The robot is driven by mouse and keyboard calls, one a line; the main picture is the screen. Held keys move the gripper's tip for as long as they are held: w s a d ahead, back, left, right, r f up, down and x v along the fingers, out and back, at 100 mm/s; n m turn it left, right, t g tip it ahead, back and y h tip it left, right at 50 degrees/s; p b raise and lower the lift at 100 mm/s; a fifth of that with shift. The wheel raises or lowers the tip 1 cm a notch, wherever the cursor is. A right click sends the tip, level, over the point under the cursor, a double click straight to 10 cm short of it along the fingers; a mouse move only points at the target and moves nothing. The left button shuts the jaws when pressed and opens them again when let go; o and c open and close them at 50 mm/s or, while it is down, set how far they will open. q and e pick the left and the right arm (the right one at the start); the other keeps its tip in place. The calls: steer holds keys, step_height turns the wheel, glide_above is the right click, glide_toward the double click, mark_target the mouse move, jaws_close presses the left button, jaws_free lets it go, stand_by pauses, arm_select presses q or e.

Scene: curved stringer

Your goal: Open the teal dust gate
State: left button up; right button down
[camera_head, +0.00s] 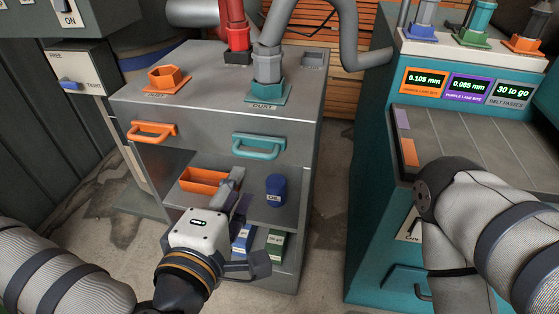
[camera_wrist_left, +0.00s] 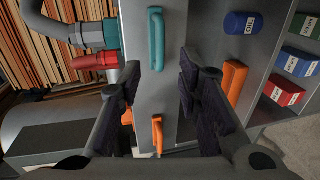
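The teal dust gate's handle (camera_head: 258,146) is a teal bar pull on the right of the grey cabinet's front, below a teal collar (camera_head: 268,95) marked DUST with a grey hose in it. The handle looks pushed in, flat with its neighbour. In the left wrist view, the teal handle (camera_wrist_left: 156,38) shows upper middle, beyond the fingertips. My left gripper (camera_head: 247,217) is open and empty in front of the cabinet's shelves, below the handle and apart from it. Its two dark fingers (camera_wrist_left: 160,78) stand wide in the wrist view. My right arm shows, but its gripper is out of frame.
An orange handle (camera_head: 152,132) sits left of the teal one, below an open orange collar (camera_head: 167,79). The shelves hold an orange bin (camera_head: 204,180), a blue oil can (camera_head: 275,190) and small boxes. A teal machine (camera_head: 375,190) with displays stands at right, past a floor gap.

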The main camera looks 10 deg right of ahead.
mark_target(254, 156)
arm_select(q)
steer(key=b+x, duration=0.1)
steer(key=x, duration=1)
steer(key=shift+w+f, duration=0.1)
steer(key=shift+w, duration=0.35)
jaws_close()
